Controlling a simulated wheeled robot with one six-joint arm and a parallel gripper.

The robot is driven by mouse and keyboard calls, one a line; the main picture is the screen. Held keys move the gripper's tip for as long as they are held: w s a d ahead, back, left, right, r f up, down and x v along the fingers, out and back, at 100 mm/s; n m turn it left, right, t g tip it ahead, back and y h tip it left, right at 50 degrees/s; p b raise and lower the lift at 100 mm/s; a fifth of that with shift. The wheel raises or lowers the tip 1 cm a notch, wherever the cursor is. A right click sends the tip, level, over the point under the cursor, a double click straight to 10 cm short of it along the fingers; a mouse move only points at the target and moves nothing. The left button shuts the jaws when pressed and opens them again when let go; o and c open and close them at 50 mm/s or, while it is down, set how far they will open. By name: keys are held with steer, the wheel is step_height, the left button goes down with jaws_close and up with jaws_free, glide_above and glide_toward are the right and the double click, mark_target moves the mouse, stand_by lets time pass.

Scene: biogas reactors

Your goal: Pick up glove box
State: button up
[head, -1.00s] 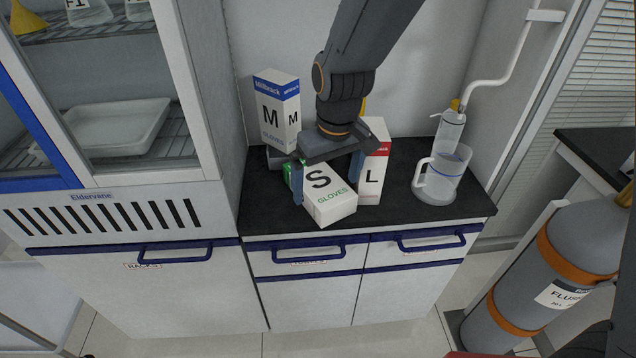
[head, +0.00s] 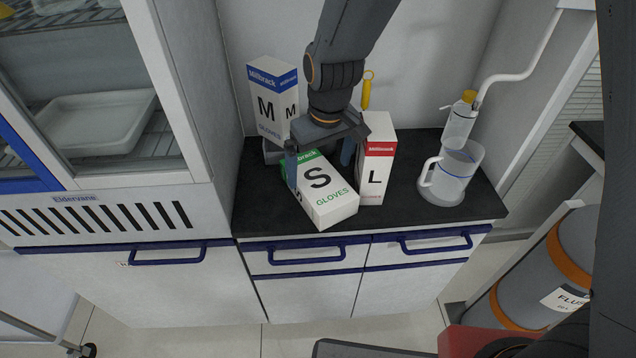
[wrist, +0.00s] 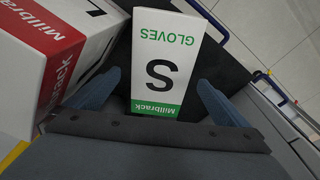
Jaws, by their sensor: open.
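Three glove boxes are on the black counter. The S box (head: 326,192), white with a green end, lies tilted toward the front. The M box (head: 272,100), white and blue, stands behind it at the left. The L box (head: 376,160), white and red, stands at its right. My gripper (head: 318,170) is open above the back end of the S box, with one finger at each side. In the wrist view, the S box (wrist: 168,62) lies ahead between the open fingers (wrist: 165,105). Gaps show beside both fingers, and the L box (wrist: 58,45) is close by one finger.
A clear jug (head: 450,172) and a wash bottle with a yellow cap (head: 460,122) stand at the right of the black counter (head: 270,214). A glass-fronted cabinet (head: 190,90) bounds the left. Drawers with blue handles (head: 306,257) are below. A grey gas cylinder (head: 550,275) stands at right.

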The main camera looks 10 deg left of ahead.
mark_target(317, 177)
steer(key=shift+w+a+f+p, duration=0.15)
steer(key=shift+f+p, duration=0.2)
steer(key=shift+f, duration=0.55)
steer(key=shift+w+a+f+p, duration=0.1)
steer(key=shift+f+p, duration=0.3)
steer(key=shift+f, duration=0.5)
steer(key=shift+w+a+f+p, duration=0.15)
steer(key=shift+f+p, duration=0.2)
steer(key=shift+f, duration=0.55)
steer(key=shift+s, duration=0.1)
steer(key=shift+c, duration=0.4)
steer(key=c, duration=1.3)
steer(key=shift+r, duration=0.1)
